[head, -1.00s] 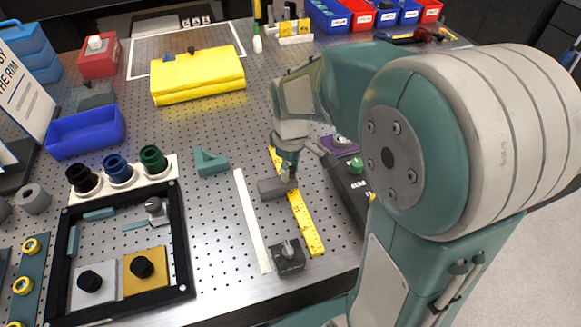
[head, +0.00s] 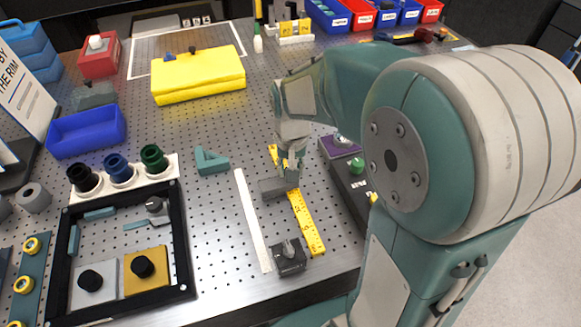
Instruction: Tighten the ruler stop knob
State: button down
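A yellow ruler (head: 307,222) lies on the perforated metal table. A grey block (head: 272,188) sits across it, apparently the ruler stop. My gripper (head: 290,167) points down right over this block, with its fingertips at or just above the block's top. The gripper hides any knob there, and I cannot tell whether it touches one. The fingers are small and partly overlapped, so their opening is unclear. A dark block with a grey knob (head: 289,250) stands near the ruler's front end, apart from my gripper.
A white strip (head: 252,220) lies left of the ruler. A dark control box (head: 350,188) with a green button stands close on the right. A teal angle piece (head: 211,162) and a black frame (head: 187,240) with parts are further left. My arm covers the right side.

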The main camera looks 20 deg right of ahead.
jog(key=shift+s+f+m, duration=0.1)
jog(key=shift+f+m, duration=0.05)
jog(key=shift+m, duration=0.75)
jog(key=shift+c, duration=1.8)
grip_release()
jog(key=shift+r, duration=0.55)
notch_tip(320, 180, up, 11)
